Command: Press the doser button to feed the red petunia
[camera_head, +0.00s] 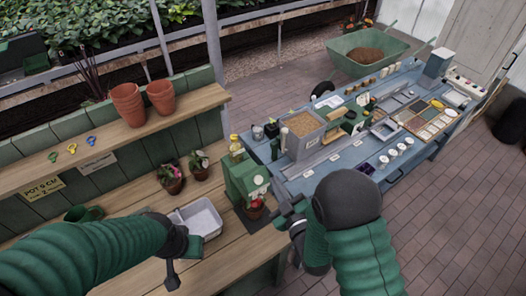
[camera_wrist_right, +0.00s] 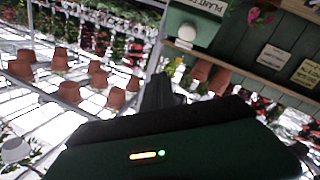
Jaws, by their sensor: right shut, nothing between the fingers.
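The green doser box (camera_head: 240,176) stands at the right end of the wooden bench, with a yellow-topped bottle (camera_head: 236,149) on it. Its green front with a pale round button (camera_wrist_right: 187,33) shows at the top of the right wrist view. A potted plant with a red flower (camera_head: 255,207), which looks like the red petunia, stands in front of the doser. My right gripper (camera_head: 281,222) is shut and empty, just right of that plant and apart from the doser. My left gripper (camera_head: 172,275) is low over the bench beside the grey tray; its finger gap is unclear.
The grey tray (camera_head: 203,219) lies on the bench. Two other potted flowers (camera_head: 172,180) (camera_head: 199,168) stand left of the doser. Terracotta pots (camera_head: 127,104) sit on the shelf above. A blue workbench (camera_head: 330,185) crowded with tools stands to the right.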

